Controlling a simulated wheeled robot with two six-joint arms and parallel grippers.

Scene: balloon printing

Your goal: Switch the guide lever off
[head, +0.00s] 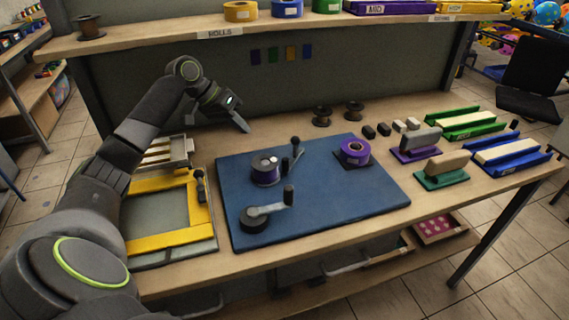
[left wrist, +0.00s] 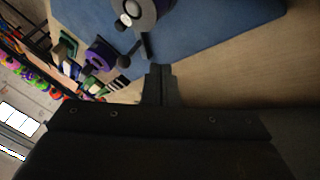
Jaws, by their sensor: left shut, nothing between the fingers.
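A dark lever with a round knob (head: 295,142) stands at the back of the blue board (head: 330,215), beside a purple-cored spool (head: 265,168); I take it as the guide lever. It leans up and to the right. In the left wrist view a dark lever (left wrist: 145,45) shows near the fingertips, beside a grey spool (left wrist: 148,12). My left gripper (head: 243,126) is shut and empty, above the wooden table behind the board, to the left of the lever and apart from it. Its fingers (left wrist: 160,72) point toward the board. My right gripper is not in view.
A crank with a black handle (head: 288,194) sits at the board's front, and a purple roll (head: 354,152) at its right. A yellow frame (head: 165,185) lies to the left. Stamps and green and blue trays (head: 508,157) fill the right. A shelf (head: 250,30) crosses above the back.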

